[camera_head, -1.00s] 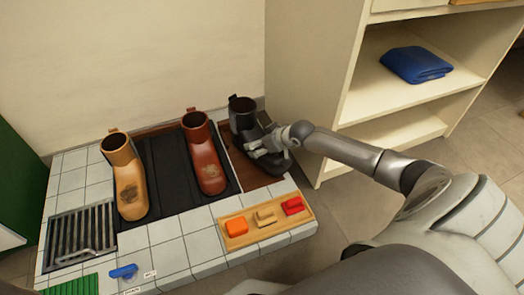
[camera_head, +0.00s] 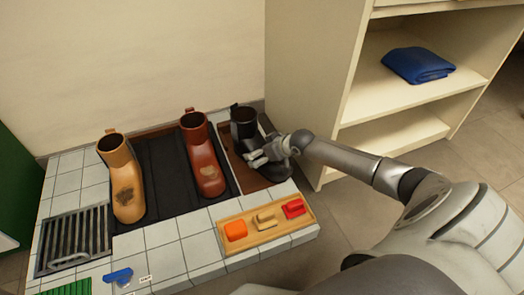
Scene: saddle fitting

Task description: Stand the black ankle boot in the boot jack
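The black ankle boot (camera_head: 244,124) stands upright at the right end of the row, over a brown wooden board (camera_head: 240,168). Its shaft is at the back and its toe points to the front right. My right gripper (camera_head: 257,156) lies across the foot of the boot, with its fingers pointing left. It appears shut on the boot, though hand and wrist hide much of the foot. I cannot make out the boot jack clearly, or whether the sole touches the board. My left gripper is not in view.
A reddish-brown boot (camera_head: 203,160) and a tan boot (camera_head: 123,180) stand on a black mat (camera_head: 162,175). A wooden tray (camera_head: 230,249) with small coloured pieces is in front. A metal grate (camera_head: 73,240) lies left. A cream shelf (camera_head: 315,90) rises close on the right.

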